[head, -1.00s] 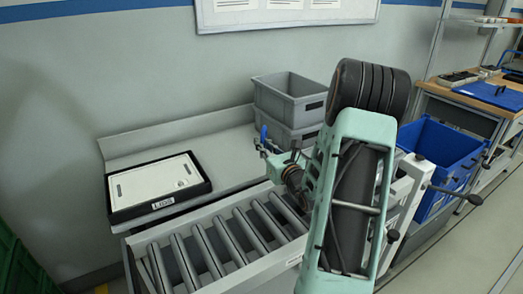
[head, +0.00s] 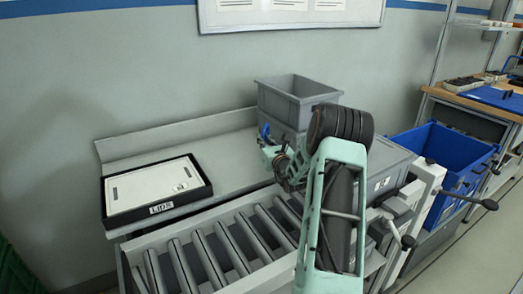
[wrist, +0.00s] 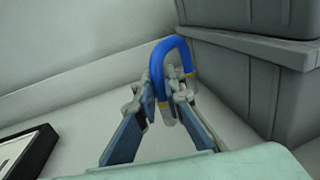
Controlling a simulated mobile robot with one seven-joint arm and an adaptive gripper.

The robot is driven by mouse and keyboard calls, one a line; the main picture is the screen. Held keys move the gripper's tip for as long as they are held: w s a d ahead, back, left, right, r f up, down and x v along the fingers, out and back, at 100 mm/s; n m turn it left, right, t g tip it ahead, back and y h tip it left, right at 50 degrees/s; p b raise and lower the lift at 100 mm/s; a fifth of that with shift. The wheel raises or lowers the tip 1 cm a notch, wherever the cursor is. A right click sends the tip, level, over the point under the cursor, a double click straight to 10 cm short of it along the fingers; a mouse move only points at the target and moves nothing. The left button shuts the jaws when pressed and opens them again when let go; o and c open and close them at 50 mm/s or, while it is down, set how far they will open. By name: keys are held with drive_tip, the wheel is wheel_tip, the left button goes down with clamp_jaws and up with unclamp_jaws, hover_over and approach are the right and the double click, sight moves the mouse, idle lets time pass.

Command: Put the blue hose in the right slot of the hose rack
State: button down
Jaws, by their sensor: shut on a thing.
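The blue hose (wrist: 158,62) is a bent blue tube with pale ends, held between the fingertips of my gripper (wrist: 163,90) in the wrist view. Its bend rises above the fingers, and its pale ends hang beside them. In the head view a small bit of the blue hose (head: 265,131) shows at the tip of my gripper (head: 268,142), in front of the stacked grey bins. My arm hides part of that area. I cannot make out the hose rack in either view.
Stacked grey bins (head: 296,97) stand close to the right of the hose. A black-edged tray marked LIDS (head: 160,208) lies on the grey bench at left. A roller conveyor (head: 215,243) runs in front. A blue crate (head: 430,150) stands at right. The bench's middle is clear.

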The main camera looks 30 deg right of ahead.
drive_tip(key=shift+w+f, duration=0.6)
drive_tip(key=shift+f, duration=0.1)
drive_tip(key=shift+w+d+f, duration=0.1)
drive_tip(key=shift+w+f, duration=0.1)
drive_tip(key=shift+f, duration=1.45)
drive_tip(key=shift+b, duration=0.3)
drive_tip(key=shift+f, duration=0.2)
drive_tip(key=c, duration=2)
unclamp_jaws()
drive_tip(key=shift+c, duration=0.2)
